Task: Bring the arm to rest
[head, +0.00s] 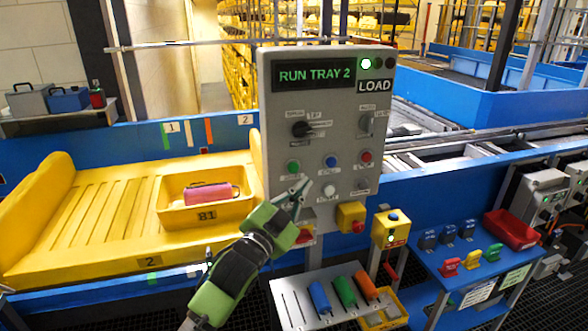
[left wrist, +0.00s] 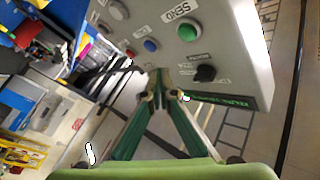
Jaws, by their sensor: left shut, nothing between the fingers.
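My left gripper (head: 299,190) is in front of the lower part of the grey control panel (head: 288,120), among its push buttons. Its fingers are together with nothing between them. In the left wrist view the closed fingers (left wrist: 158,85) point toward the panel face (left wrist: 235,60), with the green SEND button (left wrist: 187,32) beyond them. I cannot tell whether the fingertips touch the panel. My right gripper is not in view.
A yellow tray (head: 205,212) marked 81, holding a pink item (head: 208,194), sits on the yellow conveyor carrier (head: 95,215) at left. A tool stand (head: 290,300) and a blue table (head: 465,262) with a red bin (head: 512,230) stand at lower right.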

